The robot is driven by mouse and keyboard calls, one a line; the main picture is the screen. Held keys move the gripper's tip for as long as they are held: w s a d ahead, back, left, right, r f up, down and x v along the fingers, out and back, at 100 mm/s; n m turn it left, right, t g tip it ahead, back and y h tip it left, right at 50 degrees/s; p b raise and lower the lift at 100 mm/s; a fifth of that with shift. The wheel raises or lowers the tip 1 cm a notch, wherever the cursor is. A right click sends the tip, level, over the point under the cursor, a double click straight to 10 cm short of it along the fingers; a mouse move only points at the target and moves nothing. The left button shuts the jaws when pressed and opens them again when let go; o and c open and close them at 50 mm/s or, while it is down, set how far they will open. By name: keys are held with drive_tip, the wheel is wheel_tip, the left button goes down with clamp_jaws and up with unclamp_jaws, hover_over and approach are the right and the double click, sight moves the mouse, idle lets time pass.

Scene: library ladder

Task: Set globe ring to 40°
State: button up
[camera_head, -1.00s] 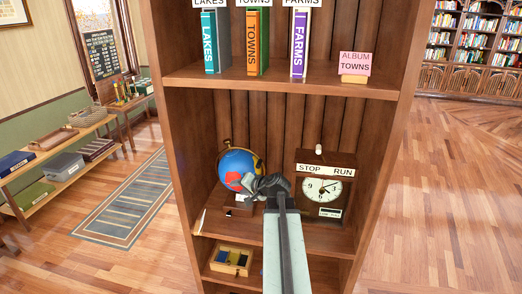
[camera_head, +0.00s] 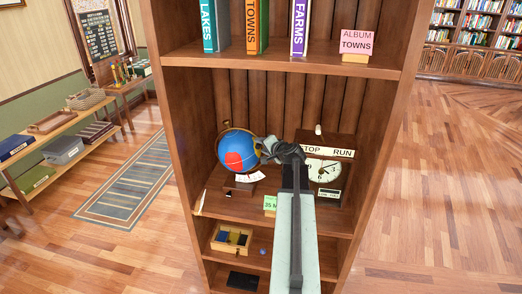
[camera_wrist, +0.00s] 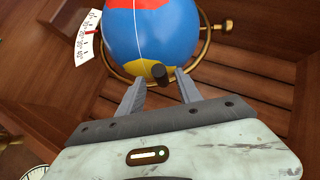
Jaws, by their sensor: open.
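The blue globe (camera_head: 232,146) with red and yellow patches stands on the middle shelf, in a brass ring (camera_head: 222,131). In the wrist view the globe (camera_wrist: 150,35) fills the upper middle, with the brass ring (camera_wrist: 206,45) around it. A dark knob (camera_wrist: 160,74) sits at the ring's near side. A white curved scale (camera_wrist: 88,40) with a red mark is at the left, its figures too small to read surely. My gripper (camera_wrist: 158,80) is open, its fingers on either side of the knob; contact cannot be told. In the head view my gripper (camera_head: 266,147) is at the globe's right.
A clock box (camera_head: 325,170) marked STOP and RUN stands to the right, partly behind my arm. A green card (camera_head: 270,204) is at the shelf's front edge. A wooden tray (camera_head: 231,238) is on the shelf below. Books and a pink album card (camera_head: 357,42) are above.

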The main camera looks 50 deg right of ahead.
clamp_jaws()
idle(1.4)
